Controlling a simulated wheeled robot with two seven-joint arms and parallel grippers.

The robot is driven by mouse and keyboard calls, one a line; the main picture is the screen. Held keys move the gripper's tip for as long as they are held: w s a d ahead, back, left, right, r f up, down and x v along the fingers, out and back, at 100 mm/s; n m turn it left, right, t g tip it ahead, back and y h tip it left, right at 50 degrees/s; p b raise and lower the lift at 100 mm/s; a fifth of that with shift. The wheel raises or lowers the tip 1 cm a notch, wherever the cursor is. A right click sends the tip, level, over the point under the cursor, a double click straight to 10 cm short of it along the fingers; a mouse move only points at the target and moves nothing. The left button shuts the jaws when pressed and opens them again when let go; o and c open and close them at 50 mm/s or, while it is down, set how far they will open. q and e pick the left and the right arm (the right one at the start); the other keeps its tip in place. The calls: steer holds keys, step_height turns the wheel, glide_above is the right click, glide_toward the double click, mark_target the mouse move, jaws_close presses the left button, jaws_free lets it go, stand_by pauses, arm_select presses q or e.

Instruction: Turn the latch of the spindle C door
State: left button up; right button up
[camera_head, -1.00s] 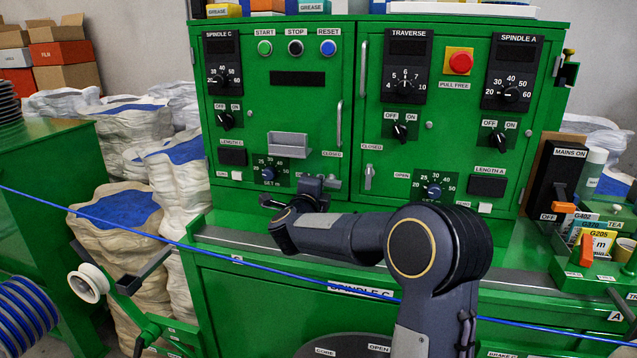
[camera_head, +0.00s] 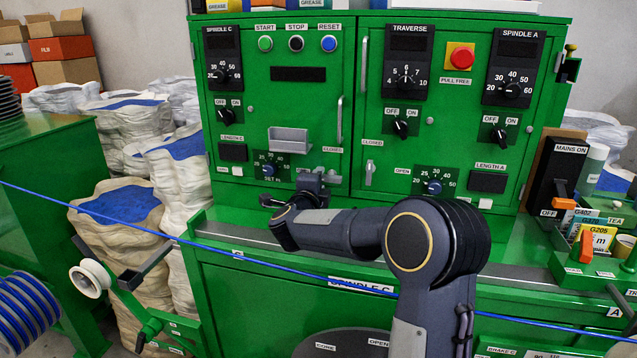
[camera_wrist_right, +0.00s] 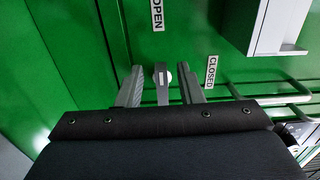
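The spindle C door (camera_head: 235,160) is the green left door of the cabinet. Its latch is hidden behind my right gripper (camera_head: 318,182) in the head view. In the right wrist view the grey latch (camera_wrist_right: 162,92) stands between the two spread fingers of my right gripper (camera_wrist_right: 160,88), with a visible gap on each side. The OPEN label (camera_wrist_right: 156,15) lies above left of the latch and the CLOSED label (camera_wrist_right: 211,72) to its right. The door looks shut. My left gripper is not in view.
A grey tray (camera_head: 289,140) sticks out of the door near my gripper, with a dial (camera_head: 269,169) below it. The right door's latch (camera_head: 369,172) is close by. A blue cable (camera_head: 130,229) runs across in front of the cabinet. A ledge (camera_head: 240,235) lies below.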

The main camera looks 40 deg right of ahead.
steer(key=b+v, duration=0.1)
steer(key=v, duration=0.7)
steer(key=shift+w, duration=0.1)
stand_by(0.4)
